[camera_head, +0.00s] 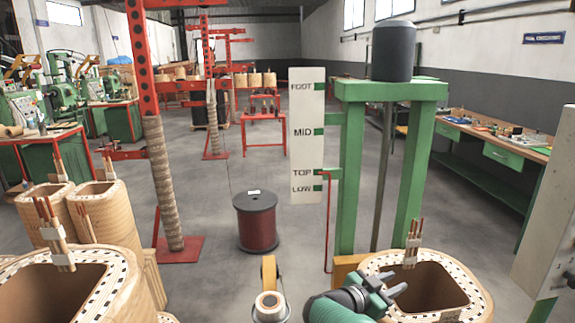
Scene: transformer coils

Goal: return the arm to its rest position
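My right gripper (396,282) is at the bottom right of the centre, on a green and dark arm. Its two grey fingers stand apart and nothing shows between them. It is in front of and over the near left rim of the right transformer coil (468,290), a tan hollow coil with a dotted rim. Whether it touches the coil I cannot tell. My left gripper is not in view.
A green frame (347,180) with a dark cylinder (393,50) stands behind the right coil. A white level board (306,135) is beside it. Tape rolls (269,304) sit at bottom centre. More coils (105,262) fill the left. A red wire spool (256,222) stands on open floor.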

